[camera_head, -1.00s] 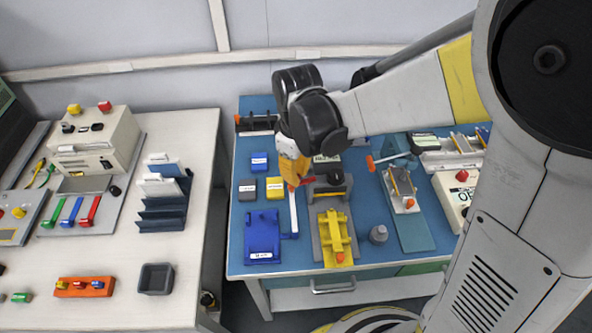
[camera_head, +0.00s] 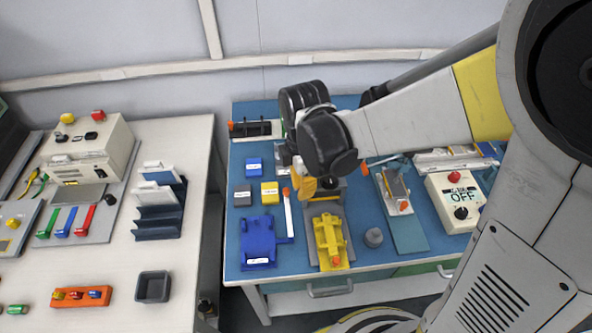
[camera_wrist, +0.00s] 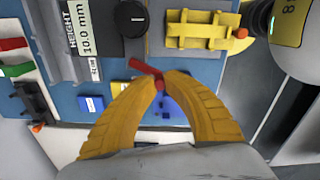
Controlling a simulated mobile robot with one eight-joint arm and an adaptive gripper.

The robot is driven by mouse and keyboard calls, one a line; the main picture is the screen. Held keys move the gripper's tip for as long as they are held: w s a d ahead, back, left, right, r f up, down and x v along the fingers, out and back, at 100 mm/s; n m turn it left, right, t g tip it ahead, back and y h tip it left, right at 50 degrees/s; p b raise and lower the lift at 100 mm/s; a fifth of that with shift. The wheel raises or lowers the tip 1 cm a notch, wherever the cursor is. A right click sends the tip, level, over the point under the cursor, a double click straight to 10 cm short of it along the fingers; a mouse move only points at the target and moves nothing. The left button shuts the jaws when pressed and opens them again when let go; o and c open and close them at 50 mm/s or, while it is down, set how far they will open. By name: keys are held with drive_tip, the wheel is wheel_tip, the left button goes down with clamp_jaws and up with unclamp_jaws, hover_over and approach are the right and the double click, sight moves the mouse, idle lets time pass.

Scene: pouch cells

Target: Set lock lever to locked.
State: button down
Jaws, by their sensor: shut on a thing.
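The lock lever appears to be a short red bar (camera_wrist: 143,66) beside the height gauge (camera_wrist: 88,40), whose label reads "HEIGHT 10.0 mm". My gripper (camera_wrist: 160,80) has its yellow fingertips closed on the end of this red lever in the wrist view. In the head view my gripper (camera_head: 304,190) is low over the left side of the gauge's grey base (camera_head: 328,207). My wrist hides most of the gauge and the lever there. A black knob (camera_wrist: 131,18) is close to the lever. I cannot read any lock marking.
The yellow fixture (camera_head: 331,242) stands in front of the gauge. Small blue, grey and yellow blocks (camera_head: 270,192) are nearby.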

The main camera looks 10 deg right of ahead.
drive_tip(key=shift+s+d+n, duration=0.1)
drive_tip(key=shift+d+n, duration=0.05)
drive_tip(key=shift+n, duration=0.35)
drive_tip(key=c, duration=1.4)
unclamp_jaws()
drive_tip(key=shift+d, duration=0.1)
wheel_tip(320, 180, up, 12)
